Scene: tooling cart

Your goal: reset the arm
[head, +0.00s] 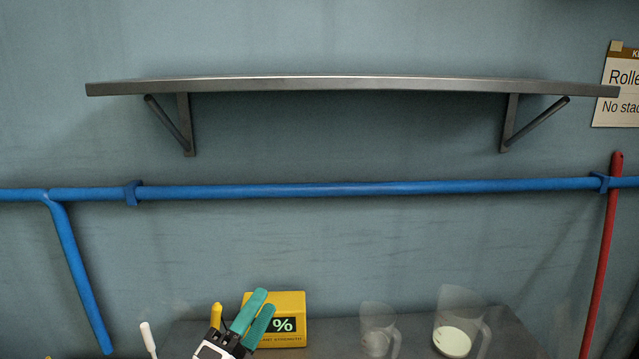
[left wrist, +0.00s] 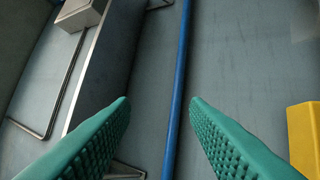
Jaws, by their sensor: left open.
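My left gripper (head: 253,317) shows at the bottom of the head view, with two green fingers pointing up and to the right. In the left wrist view its two green ribbed fingers (left wrist: 160,110) stand wide apart with nothing between them but the wall and a blue pipe behind. The gripper overlaps the left side of a yellow box with a "%" display (head: 292,300) in the head view. A yellow piece, likely that box (left wrist: 304,138), shows at the right edge of the left wrist view. My right gripper is not in view.
A metal shelf (head: 350,84) and a blue pipe (head: 360,189) run along the wall. Two clear jugs (head: 379,335) (head: 455,325) stand on the grey cart top (head: 510,335). A red pipe (head: 602,255) is at the right. A white-tipped tool (head: 148,338) stands at the left.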

